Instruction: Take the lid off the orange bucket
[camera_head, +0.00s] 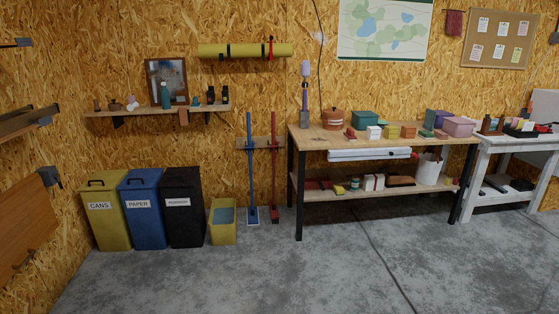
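The orange bucket (332,122) stands upright on the left part of the wooden bench top (316,142). It is small and round at this distance. An orange-brown lid (332,112) with a small dark knob sits on top of it. Neither of my grippers is in the picture.
Several boxes, including a teal box (365,118) and a pink box (458,127), stand right of the bucket. Bins (147,213) and a yellow tub (223,222) line the wall. The concrete floor (300,275) in front is clear except for a dark line.

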